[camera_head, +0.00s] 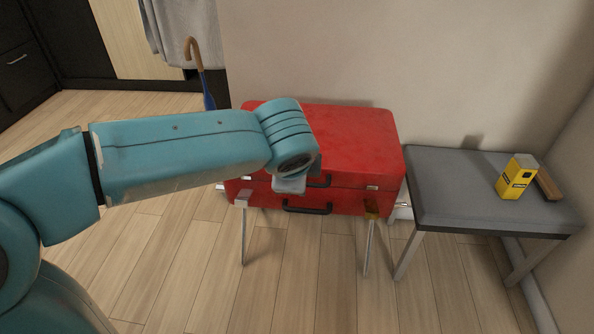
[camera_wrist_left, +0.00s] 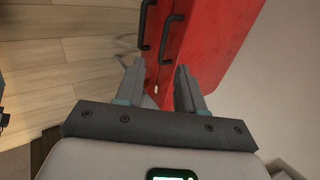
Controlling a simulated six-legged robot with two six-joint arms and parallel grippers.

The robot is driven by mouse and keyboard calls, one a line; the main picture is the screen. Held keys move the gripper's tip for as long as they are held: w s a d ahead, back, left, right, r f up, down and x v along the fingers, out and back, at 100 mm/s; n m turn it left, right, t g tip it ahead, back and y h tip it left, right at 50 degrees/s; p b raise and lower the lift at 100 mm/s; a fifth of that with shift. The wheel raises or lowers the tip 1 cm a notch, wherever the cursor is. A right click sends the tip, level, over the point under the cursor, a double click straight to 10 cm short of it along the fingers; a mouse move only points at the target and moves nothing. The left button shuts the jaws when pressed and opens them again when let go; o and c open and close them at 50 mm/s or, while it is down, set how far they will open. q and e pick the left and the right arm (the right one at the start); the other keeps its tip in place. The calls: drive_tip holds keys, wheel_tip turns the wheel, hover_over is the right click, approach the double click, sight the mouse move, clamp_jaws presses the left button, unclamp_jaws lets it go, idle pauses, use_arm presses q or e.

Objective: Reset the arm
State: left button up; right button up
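My left arm (camera_head: 180,150) reaches in from the left, with its wrist in front of the red suitcase (camera_head: 350,140). My left gripper (camera_wrist_left: 160,66) shows in the left wrist view with its two grey fingers apart and nothing between them. In the head view the wrist hides most of the gripper. In the left wrist view the fingers point toward the red suitcase (camera_wrist_left: 205,45) and its black handles (camera_wrist_left: 168,38). I cannot tell whether they touch it. My right gripper is not in view.
The suitcase rests on a thin-legged stand against the wall. To its right is a grey-topped bench (camera_head: 465,195) with a yellow box (camera_head: 516,177) and a brown item (camera_head: 548,184). An umbrella (camera_head: 201,75) stands at the back left. The wooden floor in front is clear.

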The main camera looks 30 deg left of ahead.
use_arm(q)
drive_tip(key=shift+s+r, duration=0.15)
idle(0.4)
drive_tip(key=s+d+f+n+g+h, duration=0.15)
drive_tip(key=d+f, duration=0.35)
drive_tip(key=f, duration=0.6)
drive_tip(key=s+d+f+n+g+h, duration=0.1)
drive_tip(key=d+f+n+g+h, duration=0.3)
drive_tip(key=f, duration=0.8)
drive_tip(key=s+d+f+n+h+p, duration=0.1)
drive_tip(key=s+d+f+n, duration=0.1)
drive_tip(key=s+f+n, duration=0.45)
drive_tip(key=s+d+f+n+h, duration=0.1)
drive_tip(key=s+d+f+n, duration=0.15)
drive_tip(key=s+f, duration=0.7)
wheel_tip(320, 180, up, 26)
drive_tip(key=w+p, duration=0.2)
drive_tip(key=p, duration=2.5)
drive_tip(key=shift+p, duration=0.3)
